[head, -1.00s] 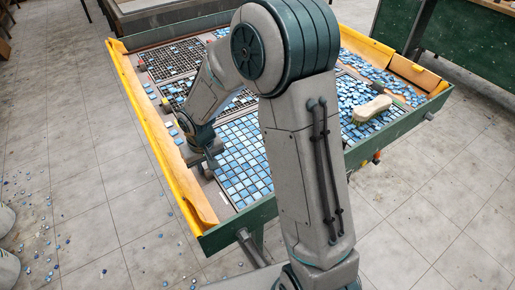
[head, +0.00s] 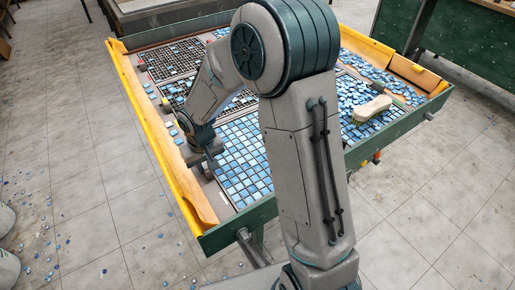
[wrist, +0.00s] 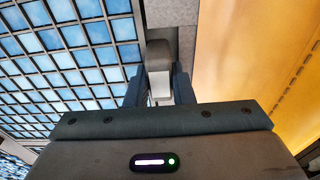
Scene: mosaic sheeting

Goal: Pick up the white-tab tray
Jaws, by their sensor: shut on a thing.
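A tray (head: 221,186) with a dark grid full of blue tiles lies on the table, partly hidden behind my arm in the head view. It also fills the left of the wrist view (wrist: 141,30). My gripper (head: 208,161) is at the tray's left edge, pointing down. In the wrist view my gripper (wrist: 160,88) is shut on a small tab (wrist: 160,52) that sticks out from the tray's side. The tab looks grey on top and whitish between the fingers. I cannot tell from the frames whether the tray is raised.
The table has a yellow left border (head: 147,128) and a green front edge (head: 240,222). Other gridded trays (head: 172,62) lie behind. Loose blue tiles and a brush (head: 372,108) are on the right. Tile bits litter the floor at left.

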